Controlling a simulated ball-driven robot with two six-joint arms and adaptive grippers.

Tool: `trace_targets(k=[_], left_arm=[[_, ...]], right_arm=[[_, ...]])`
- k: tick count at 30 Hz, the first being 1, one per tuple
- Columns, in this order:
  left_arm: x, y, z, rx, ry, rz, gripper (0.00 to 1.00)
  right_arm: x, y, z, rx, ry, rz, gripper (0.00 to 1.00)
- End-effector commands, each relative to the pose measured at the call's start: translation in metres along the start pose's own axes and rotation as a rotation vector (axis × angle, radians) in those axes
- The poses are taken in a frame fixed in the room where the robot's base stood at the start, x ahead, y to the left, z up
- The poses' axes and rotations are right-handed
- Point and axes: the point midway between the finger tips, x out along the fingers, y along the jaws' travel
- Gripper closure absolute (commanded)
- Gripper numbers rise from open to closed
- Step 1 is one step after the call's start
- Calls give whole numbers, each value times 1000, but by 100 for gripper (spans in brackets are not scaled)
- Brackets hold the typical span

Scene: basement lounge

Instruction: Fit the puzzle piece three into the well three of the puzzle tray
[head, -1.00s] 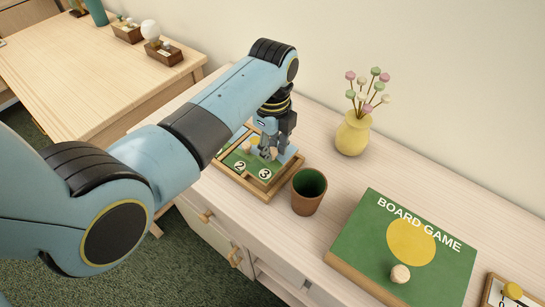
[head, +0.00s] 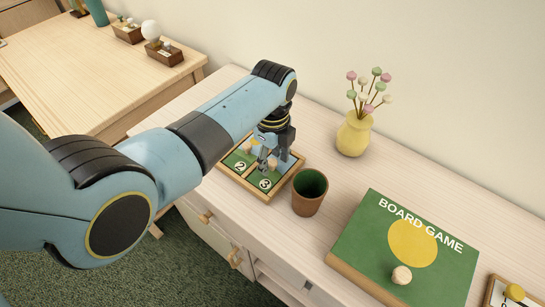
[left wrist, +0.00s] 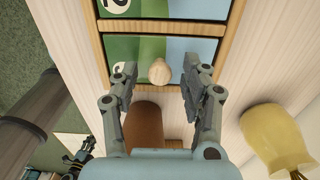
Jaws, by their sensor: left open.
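The puzzle tray (head: 222,171) is a wooden frame on the cabinet top, with a divider between the pieces marked 2 and 3. Puzzle piece three (head: 265,183), green and blue with a pale round knob, looks flat inside well three. In the left wrist view the piece (left wrist: 140,50) lies within the wooden borders, its knob (left wrist: 160,72) between the fingers. My left gripper (head: 268,163) is over the piece. In the left wrist view the left gripper (left wrist: 159,75) is open, with gaps on both sides of the knob.
A brown cup (head: 309,195) stands close to the tray's right corner. A yellow vase (head: 353,135) with flowers stands behind. A board game box (head: 360,245) lies to the right with a round pale knob on it. Bare cabinet top lies between them.

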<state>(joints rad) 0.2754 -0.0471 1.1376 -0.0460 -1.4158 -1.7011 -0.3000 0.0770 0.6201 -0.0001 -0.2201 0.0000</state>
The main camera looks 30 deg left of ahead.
Motion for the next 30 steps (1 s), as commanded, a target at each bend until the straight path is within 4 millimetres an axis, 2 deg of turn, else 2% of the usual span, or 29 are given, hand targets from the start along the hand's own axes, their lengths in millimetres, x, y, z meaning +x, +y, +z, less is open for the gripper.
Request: trace_targets(k=[4,7,15,21,25,30], left_arm=[[-4,0,0,0,0,-1,54],[-16,-1,0,0,0,-3,54],[-75,-1,0,0,-1,-6,54],[-110,-1,0,0,-1,-2,54],[-120,-1,0,0,-1,-1,54],[-123,0,0,0,0,0,54]], right_arm=[[-2,-1,0,1,0,-1,100],[-3,-1,0,0,0,-1,100],[-8,1,-1,0,0,0,100],[-8,3,-1,-1,0,3,100],[-8,4,-1,-2,0,4,100],[-8,5,-1,-2,1,5,100]])
